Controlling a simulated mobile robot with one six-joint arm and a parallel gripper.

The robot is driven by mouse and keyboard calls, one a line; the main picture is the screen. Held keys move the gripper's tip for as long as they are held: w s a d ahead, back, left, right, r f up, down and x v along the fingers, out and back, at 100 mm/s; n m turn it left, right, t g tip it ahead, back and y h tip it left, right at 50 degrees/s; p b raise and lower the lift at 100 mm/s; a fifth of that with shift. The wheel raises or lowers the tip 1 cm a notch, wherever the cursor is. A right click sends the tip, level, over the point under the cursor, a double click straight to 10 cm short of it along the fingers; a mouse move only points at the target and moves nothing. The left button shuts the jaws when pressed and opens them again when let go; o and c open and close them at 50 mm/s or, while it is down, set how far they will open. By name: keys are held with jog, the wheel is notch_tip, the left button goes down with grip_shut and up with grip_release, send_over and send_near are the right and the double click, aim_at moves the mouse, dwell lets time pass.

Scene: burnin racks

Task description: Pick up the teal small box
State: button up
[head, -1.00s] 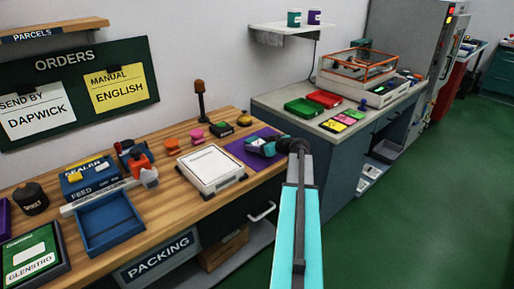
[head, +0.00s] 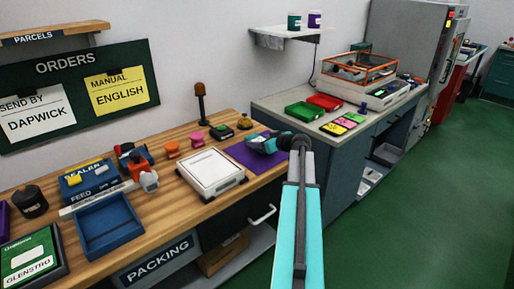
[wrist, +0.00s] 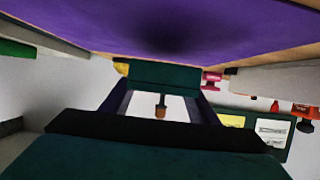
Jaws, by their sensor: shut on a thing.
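The teal small box (wrist: 165,75) shows as a dark teal block between my fingertips in the wrist view. My gripper (wrist: 160,88) is shut on it, with one dark finger on each side. In the head view my gripper (head: 262,144) is over the purple mat (head: 240,154) on the wooden packing bench. The box is hard to tell apart from my gripper there. The purple mat also shows along the top of the wrist view (wrist: 220,30). A gap between box and mat is hard to judge.
A white scale (head: 211,172) stands just left of the mat. Pink (head: 197,144) and orange (head: 172,149) spools, a small green-topped item (head: 221,132) and a dark post lamp (head: 201,105) stand behind. A grey counter (head: 290,105) with coloured trays lies to the right.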

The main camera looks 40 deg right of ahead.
jog(key=shift+s+a+r, duration=0.2)
jog(key=shift+s+r, duration=0.05)
jog(key=shift+r, duration=0.05)
jog(key=s+a, duration=0.2)
jog(key=s, duration=0.1)
jog(key=s+a+b, duration=0.1)
jog(key=s+a, duration=0.2)
jog(key=s, duration=0.1)
jog(key=s+a+r+b, duration=0.1)
jog(key=s+a, duration=0.1)
jog(key=s, duration=0.1)
jog(key=shift+s+a, duration=0.25)
jog(key=shift+s, duration=0.15)
jog(key=shift+d+b, duration=0.1)
jog(key=shift+b, duration=0.95)
jog(key=shift+b, duration=0.4)
jog(key=shift+s+a+b, duration=0.25)
jog(key=shift+s+b, duration=0.1)
jog(key=shift+b, duration=0.9)
jog(key=shift+s+a+b, duration=0.2)
jog(key=shift+s+b, duration=0.1)
jog(key=shift+b, duration=0.85)
jog(key=shift+s+a+r+b, duration=0.15)
jog(key=shift+s+a+b, duration=0.15)
jog(key=shift+b, duration=0.65)
jog(key=shift+r, duration=0.1)
